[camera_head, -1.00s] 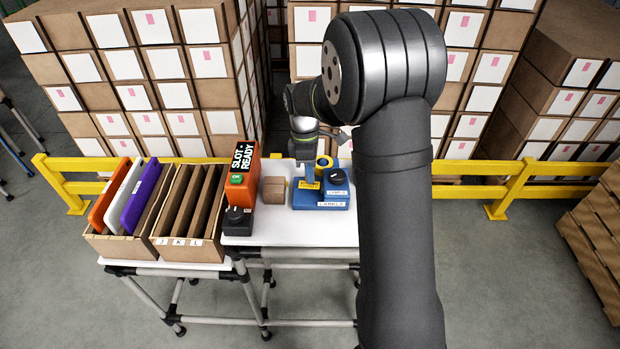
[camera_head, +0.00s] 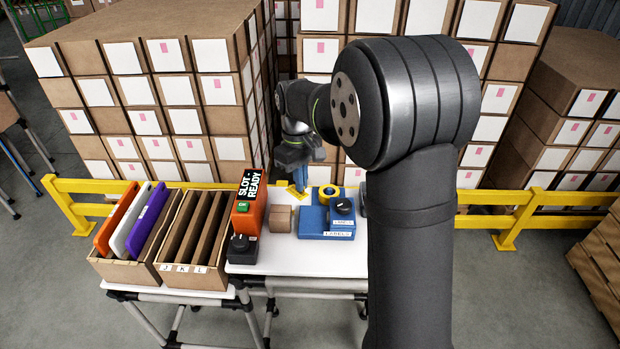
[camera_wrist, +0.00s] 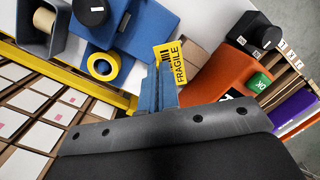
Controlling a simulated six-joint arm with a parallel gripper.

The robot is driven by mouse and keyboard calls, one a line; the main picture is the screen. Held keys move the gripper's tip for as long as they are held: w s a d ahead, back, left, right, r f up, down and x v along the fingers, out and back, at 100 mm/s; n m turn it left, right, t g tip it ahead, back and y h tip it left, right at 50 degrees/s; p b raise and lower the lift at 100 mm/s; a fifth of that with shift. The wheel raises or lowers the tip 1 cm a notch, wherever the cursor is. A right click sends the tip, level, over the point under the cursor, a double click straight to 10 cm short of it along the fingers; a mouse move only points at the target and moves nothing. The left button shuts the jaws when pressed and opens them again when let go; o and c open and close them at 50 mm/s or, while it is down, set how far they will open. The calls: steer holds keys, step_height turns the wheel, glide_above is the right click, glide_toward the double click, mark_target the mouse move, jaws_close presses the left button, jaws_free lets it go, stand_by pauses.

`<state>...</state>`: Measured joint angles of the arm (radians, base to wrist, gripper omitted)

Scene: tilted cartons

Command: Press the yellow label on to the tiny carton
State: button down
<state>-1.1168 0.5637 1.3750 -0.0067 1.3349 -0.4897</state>
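The yellow label (camera_wrist: 169,65), printed FRAGILE with a barcode, is at the tips of my gripper (camera_wrist: 165,88) in the wrist view. The blue fingers are close together on it. In the head view my gripper (camera_head: 299,179) points down with the label (camera_head: 298,193) beneath it, behind and slightly right of the tiny carton (camera_head: 280,218). The tiny carton is a small brown box on the white table. In the wrist view the carton (camera_wrist: 195,54) is partly hidden behind the label. The label appears apart from the carton, though the exact gap is hard to tell.
The blue label dispenser (camera_head: 314,224), with a yellow tape roll (camera_head: 327,191) and black knob, stands right of the carton. The orange SLOT READY box (camera_head: 247,205) stands close on its left. Slotted cartons (camera_head: 195,268) are farther left. A yellow rail (camera_head: 540,203) runs behind the table.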

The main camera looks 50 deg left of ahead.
steer(key=s+m, duration=0.1)
steer(key=m, duration=0.1)
steer(key=s+a+m, duration=0.1)
steer(key=m, duration=0.1)
steer(key=shift+s+a+f+m+y, duration=0.1)
steer(key=shift+s+a+f+m, duration=0.2)
steer(key=shift+f+m, duration=0.75)
steer(key=shift+s+a+f+m+y, duration=0.1)
steer(key=shift+s+f+m, duration=0.25)
steer(key=shift+f+m, duration=0.65)
steer(key=shift+s+a+f+m+y, duration=0.15)
steer(key=shift+s+f+m, duration=0.35)
steer(key=shift+f, duration=0.85)
steer(key=shift+w+f, duration=0.15)
steer(key=shift+f, duration=0.1)
steer(key=c, duration=1.6)
jaws_free()
step_height(320, 180, up, 16)
steer(key=w+a, duration=0.1)
step_height(320, 180, up, 7)
glide_above(285, 214)
steer(key=w+a, duration=0.2)
steer(key=shift+s+d+r, duration=0.2)
steer(key=shift+s, duration=0.05)
